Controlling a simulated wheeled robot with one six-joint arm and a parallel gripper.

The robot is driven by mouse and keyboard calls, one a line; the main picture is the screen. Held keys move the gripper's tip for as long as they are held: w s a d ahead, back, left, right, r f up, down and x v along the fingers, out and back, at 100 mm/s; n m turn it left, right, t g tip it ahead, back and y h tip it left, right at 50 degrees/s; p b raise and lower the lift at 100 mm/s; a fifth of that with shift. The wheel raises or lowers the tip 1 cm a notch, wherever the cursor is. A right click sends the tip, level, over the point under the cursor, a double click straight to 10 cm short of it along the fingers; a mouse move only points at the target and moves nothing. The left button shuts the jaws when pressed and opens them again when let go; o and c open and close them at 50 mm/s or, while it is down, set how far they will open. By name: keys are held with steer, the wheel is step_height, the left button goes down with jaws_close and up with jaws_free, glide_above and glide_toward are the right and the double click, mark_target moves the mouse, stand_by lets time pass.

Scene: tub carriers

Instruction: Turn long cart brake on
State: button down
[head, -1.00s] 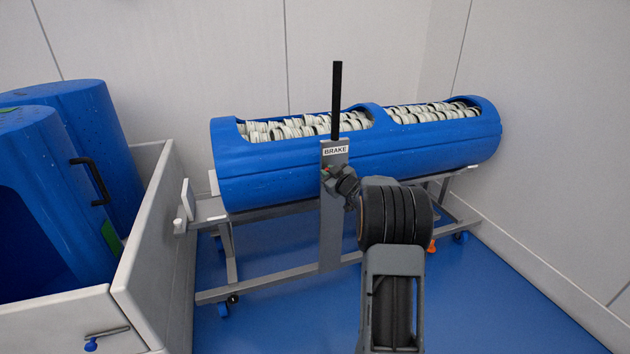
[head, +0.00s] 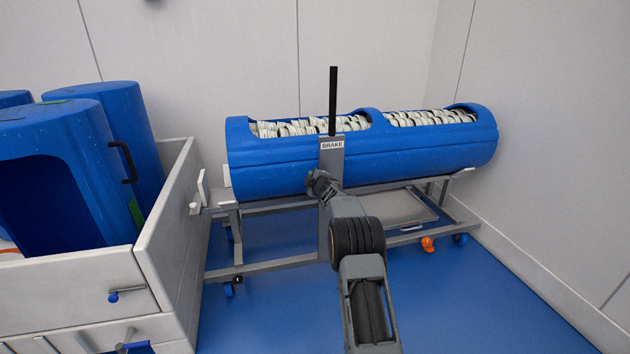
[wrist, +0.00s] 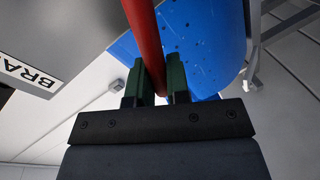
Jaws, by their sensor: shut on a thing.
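The long cart (head: 262,264) is a grey wheeled frame bearing a long blue tub (head: 370,165). A grey post on its near side carries a white BRAKE label (head: 332,145) and a black upright bar (head: 333,100). My gripper (head: 318,180) is at the post, just below the label. In the wrist view, the green fingers of my gripper (wrist: 160,80) are shut on a red rod, the brake lever (wrist: 147,40). The BRAKE label (wrist: 28,75) appears upside down at the left there. In the head view, my wrist hides the lever.
The tub holds many pale round items. A white-walled bin (head: 160,235) with several blue containers (head: 60,175) stands close on the left. An orange caster part (head: 428,244) shows under the cart. White walls close off the back and right. Blue floor is clear in front on the right.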

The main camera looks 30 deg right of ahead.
steer(key=shift+a+f+n, duration=0.15)
steer(key=shift+f+n, duration=0.15)
steer(key=shift+f, duration=0.1)
steer(key=c, duration=1.1)
jaws_free()
steer(key=shift+r, duration=0.1)
steer(key=shift+s, duration=0.1)
steer(key=v, duration=1.3)
steer(key=shift+s, duration=0.3)
steer(key=shift+r, duration=0.1)
steer(key=shift+r, duration=0.1)
